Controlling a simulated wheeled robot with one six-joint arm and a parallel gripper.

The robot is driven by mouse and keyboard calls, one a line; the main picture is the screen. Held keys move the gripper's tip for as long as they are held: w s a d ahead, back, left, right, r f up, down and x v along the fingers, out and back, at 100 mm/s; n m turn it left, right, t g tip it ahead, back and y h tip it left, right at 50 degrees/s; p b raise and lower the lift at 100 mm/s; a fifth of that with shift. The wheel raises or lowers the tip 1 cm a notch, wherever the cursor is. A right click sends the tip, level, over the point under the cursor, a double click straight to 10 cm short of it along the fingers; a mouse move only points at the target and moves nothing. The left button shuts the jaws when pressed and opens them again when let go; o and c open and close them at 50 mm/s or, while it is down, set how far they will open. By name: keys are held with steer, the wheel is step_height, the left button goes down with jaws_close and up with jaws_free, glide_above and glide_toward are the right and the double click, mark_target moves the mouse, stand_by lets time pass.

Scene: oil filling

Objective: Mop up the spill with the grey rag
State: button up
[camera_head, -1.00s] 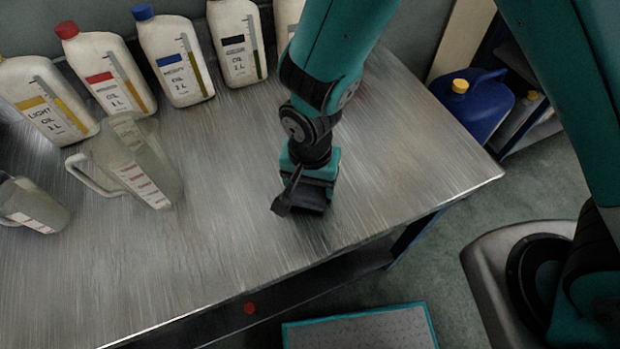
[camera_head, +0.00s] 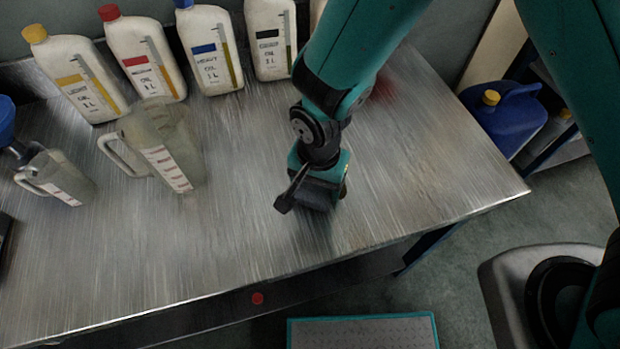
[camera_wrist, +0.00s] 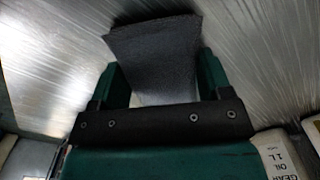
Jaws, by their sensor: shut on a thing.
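My gripper (camera_head: 312,203) points down low over the front right part of the metal table. In the wrist view my gripper (camera_wrist: 158,82) is shut on the grey rag (camera_wrist: 155,48), a dark, flat cloth sticking out past the fingers. I cannot tell whether the rag touches the table. A faint reddish patch (camera_head: 384,87) shows on the table behind my arm, partly hidden by it; I cannot tell if it is the spill or a reflection. No other clear spill shows.
Oil bottles (camera_head: 215,60) line the table's back. A large clear jug (camera_head: 170,150) and a small jug (camera_head: 62,178) stand at left, near a blue funnel (camera_head: 6,122). A blue can (camera_head: 508,122) is beyond the right edge. The table's front middle is clear.

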mark_target(305, 193)
steer(key=d, duration=0.7)
steer(key=shift+d, duration=0.3)
steer(key=a, duration=0.3)
steer(key=s+a, duration=0.1)
steer(key=a, duration=0.2)
steer(key=s+a+p, duration=0.1)
steer(key=a, duration=0.3)
steer(key=d, duration=1)
steer(key=w+a, duration=0.1)
steer(key=a, duration=0.2)
steer(key=w+a, duration=0.1)
steer(key=a, duration=0.2)
steer(key=w+a+p, duration=0.1)
steer(key=w+a, duration=0.1)
steer(key=a, duration=0.2)
steer(key=d, duration=1)
steer(key=shift+p, duration=0.35)
steer(key=a, duration=0.1)
steer(key=s+a, duration=0.1)
steer(key=a, duration=0.1)
steer(key=s+a, duration=0.1)
steer(key=a, duration=0.1)
